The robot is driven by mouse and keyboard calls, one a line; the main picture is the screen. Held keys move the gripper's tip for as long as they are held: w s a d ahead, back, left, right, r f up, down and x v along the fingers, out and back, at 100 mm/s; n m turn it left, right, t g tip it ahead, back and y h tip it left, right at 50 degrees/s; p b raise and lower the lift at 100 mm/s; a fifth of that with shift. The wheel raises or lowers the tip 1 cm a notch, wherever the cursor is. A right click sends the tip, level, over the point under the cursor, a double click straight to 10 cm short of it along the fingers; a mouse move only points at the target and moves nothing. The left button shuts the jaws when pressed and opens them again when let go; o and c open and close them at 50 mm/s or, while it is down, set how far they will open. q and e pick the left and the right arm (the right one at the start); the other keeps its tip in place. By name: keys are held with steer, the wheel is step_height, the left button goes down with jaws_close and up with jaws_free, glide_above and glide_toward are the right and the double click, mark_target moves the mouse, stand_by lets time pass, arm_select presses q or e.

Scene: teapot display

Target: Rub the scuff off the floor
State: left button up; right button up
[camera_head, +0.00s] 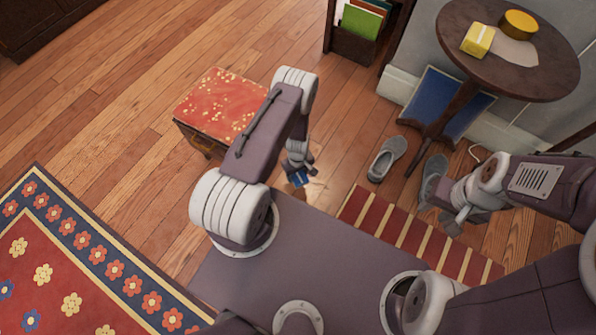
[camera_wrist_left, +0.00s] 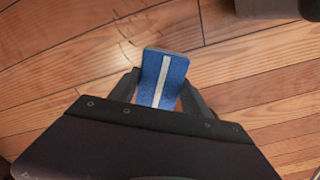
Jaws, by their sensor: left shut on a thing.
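My left gripper (camera_head: 299,171) points down at the wooden floor (camera_head: 140,95) and is shut on a blue block with a white stripe (camera_head: 300,180). In the left wrist view the block (camera_wrist_left: 176,78) sits between the two fingers, its striped face toward the camera. I cannot tell whether it touches the floor.
A red stool (camera_head: 222,102) stands just left of my left arm. Grey slippers (camera_head: 386,158) and a striped red mat (camera_head: 415,238) lie to the right. A round table (camera_head: 470,22) stands at the back right. A flowered rug (camera_head: 70,265) lies front left. Open floor spreads at the back left.

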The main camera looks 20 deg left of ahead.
mark_target(311, 194)
arm_select(q)
steer(key=shift+f+b, duration=0.6)
steer(key=shift+f, duration=0.1)
step_height(311, 194, down, 5)
steer(key=b, duration=0.4)
steer(key=shift+s+a+r, duration=0.1)
steer(key=shift+r, duration=0.1)
steer(key=shift+f+b, duration=0.95)
steer(key=shift+f, duration=0.1)
steer(key=shift+d+r+p, duration=0.15)
steer(key=shift+d+p, duration=0.15)
steer(key=shift+d, duration=0.2)
steer(key=shift+s+d+p, duration=0.1)
steer(key=shift+d+p, duration=0.2)
steer(key=shift+d, duration=0.9)
steer(key=shift+s+d, duration=0.2)
steer(key=shift+d, duration=1.75)
